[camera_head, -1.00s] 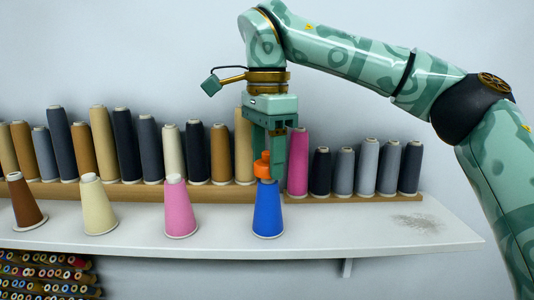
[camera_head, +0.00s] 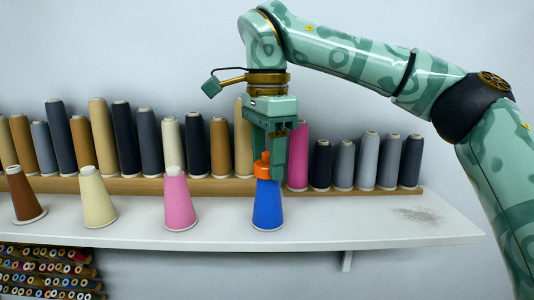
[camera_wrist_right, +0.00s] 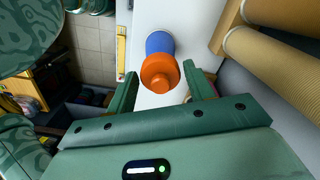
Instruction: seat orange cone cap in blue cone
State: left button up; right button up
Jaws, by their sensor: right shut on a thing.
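The orange cone cap (camera_head: 263,168) is at the top of the blue cone (camera_head: 267,207), upright and in line with it. It appears to touch the cone's tip; how deep it sits cannot be told. My right gripper (camera_head: 270,165) points straight down and is shut on the orange cap. In the right wrist view the cap (camera_wrist_right: 160,73) lies between the fingers (camera_wrist_right: 160,92), with the blue cone (camera_wrist_right: 160,42) behind it, partly hidden. My left gripper is not in view.
The blue cone stands on a white shelf (camera_head: 330,225), with a pink cone (camera_head: 179,205), a cream cone (camera_head: 97,200) and a brown cone (camera_head: 24,198) to its left. A row of tall yarn cones (camera_head: 195,150) stands close behind.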

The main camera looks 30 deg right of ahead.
jog(key=shift+f, duration=0.15)
jog(key=o, duration=1.5)
jog(key=shift+r+p, duration=0.3)
jog(key=shift+r, duration=3.2)
notch_tip(320, 180, up, 8)
jog(key=shift+f, duration=0.25)
